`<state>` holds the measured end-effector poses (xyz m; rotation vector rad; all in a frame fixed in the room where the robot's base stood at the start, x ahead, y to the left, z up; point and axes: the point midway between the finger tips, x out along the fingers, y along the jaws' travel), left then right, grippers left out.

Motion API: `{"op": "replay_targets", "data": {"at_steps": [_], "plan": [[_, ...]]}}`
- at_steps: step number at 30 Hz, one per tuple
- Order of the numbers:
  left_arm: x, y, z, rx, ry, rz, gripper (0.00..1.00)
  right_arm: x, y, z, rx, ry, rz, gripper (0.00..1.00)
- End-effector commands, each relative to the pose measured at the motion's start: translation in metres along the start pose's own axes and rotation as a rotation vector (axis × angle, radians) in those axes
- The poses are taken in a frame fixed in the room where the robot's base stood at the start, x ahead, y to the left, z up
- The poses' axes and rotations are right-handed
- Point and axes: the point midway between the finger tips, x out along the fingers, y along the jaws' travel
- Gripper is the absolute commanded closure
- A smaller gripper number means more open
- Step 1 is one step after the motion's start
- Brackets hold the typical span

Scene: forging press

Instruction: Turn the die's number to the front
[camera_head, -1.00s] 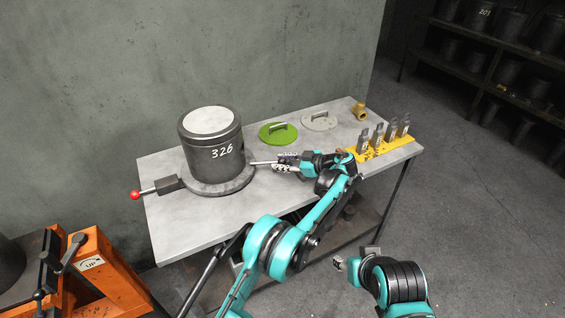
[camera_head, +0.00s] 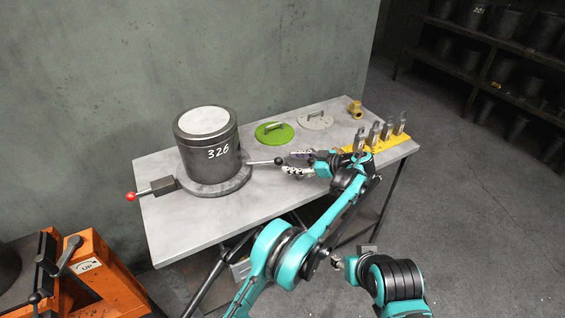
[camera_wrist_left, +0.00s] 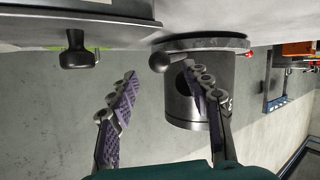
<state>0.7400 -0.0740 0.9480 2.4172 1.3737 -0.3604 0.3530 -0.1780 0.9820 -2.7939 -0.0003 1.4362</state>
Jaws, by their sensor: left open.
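The die (camera_head: 207,150) is a dark upright cylinder with a pale top. Its white number 326 (camera_head: 218,152) shows right of the middle of its visible side. A rod with a dark ball end (camera_head: 279,161) sticks out to the right of the plate; the ball also shows in the left wrist view (camera_wrist_left: 160,62). My left gripper (camera_head: 289,164) is open, its fingertips just right of the ball. My right gripper (camera_head: 339,262) is low in front of the table, its jaws too small to read.
A block with a red-ball lever (camera_head: 131,196) sits left of the plate. A green lid (camera_head: 275,132), a grey lid (camera_head: 314,120), a brass fitting (camera_head: 355,109) and a yellow rack (camera_head: 380,144) of stamps lie to the right. The table's front is mostly clear.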

Motion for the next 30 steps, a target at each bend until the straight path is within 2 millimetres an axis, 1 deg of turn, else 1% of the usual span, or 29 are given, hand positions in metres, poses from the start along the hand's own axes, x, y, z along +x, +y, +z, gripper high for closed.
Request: {"op": "replay_targets", "data": {"at_steps": [1,3,6,10,25,28,30], "plan": [[-0.011,0.000,0.000,0.001,0.000,0.001,0.51,0.000,0.000,0.000,0.000,0.000,0.000,0.51],[-0.024,0.000,0.001,0.001,-0.001,0.002,0.51,0.000,0.000,0.000,0.000,0.000,0.000,0.51],[-0.038,0.000,0.000,0.000,0.000,0.000,0.51,0.000,0.000,0.000,0.000,0.000,0.000,0.51],[-0.048,0.000,0.000,0.000,-0.001,0.000,0.51,0.000,0.000,0.000,0.000,0.000,0.000,0.51],[-0.049,0.000,-0.001,0.001,-0.001,-0.001,0.51,0.000,0.000,0.000,0.000,0.000,0.000,0.51],[-0.044,-0.002,-0.011,0.026,-0.019,-0.006,0.51,0.000,0.000,0.000,0.000,0.000,0.000,0.51],[-0.035,-0.007,-0.026,0.069,-0.052,-0.011,0.51,0.000,0.000,0.000,0.000,0.000,0.000,0.51]]}}
